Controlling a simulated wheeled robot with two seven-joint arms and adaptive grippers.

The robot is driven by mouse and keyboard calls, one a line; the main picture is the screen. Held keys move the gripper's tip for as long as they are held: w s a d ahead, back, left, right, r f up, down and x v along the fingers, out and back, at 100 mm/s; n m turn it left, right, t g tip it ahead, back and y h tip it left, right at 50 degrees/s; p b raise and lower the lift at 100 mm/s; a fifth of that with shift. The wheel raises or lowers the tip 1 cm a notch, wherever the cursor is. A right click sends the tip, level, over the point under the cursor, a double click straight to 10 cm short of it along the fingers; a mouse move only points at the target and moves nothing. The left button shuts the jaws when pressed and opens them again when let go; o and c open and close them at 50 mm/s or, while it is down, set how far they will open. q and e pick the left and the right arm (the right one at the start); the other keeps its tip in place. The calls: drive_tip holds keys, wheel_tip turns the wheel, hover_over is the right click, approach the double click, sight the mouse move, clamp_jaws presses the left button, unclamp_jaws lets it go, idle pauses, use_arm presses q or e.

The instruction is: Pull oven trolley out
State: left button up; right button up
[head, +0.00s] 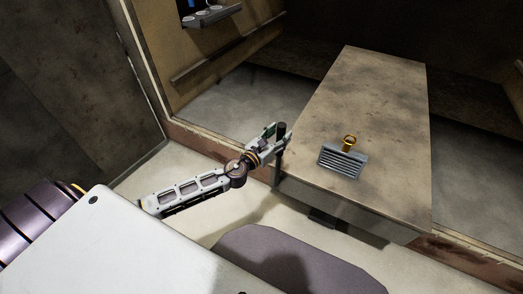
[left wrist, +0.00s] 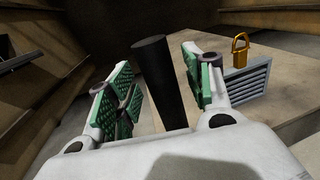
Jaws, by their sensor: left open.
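The oven trolley (head: 385,90) has a long, flat, stained top and stands in the oven opening, its near end by the sill. A dark upright handle post (head: 281,131) is at its near left corner; it also shows in the left wrist view (left wrist: 160,85). My left gripper (head: 271,136) is at this post. In the left wrist view its green-padded fingers (left wrist: 157,90) are open, one on each side of the post, with gaps showing. The post's lower end is hidden behind the gripper. My right gripper is in neither view.
A grey slatted box (head: 342,161) and a brass padlock (head: 348,141) are on the trolley top. The oven's left wall (head: 215,62) carries a rail and a small panel. A rusty sill (head: 200,143) crosses the opening. Pale floor (head: 190,165) lies before it.

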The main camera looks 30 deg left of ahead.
use_arm(q)
drive_tip(key=v, duration=1)
drive_tip(key=shift+s, duration=0.25)
idle(0.5)
drive_tip(key=shift+a, duration=0.1)
idle(0.6)
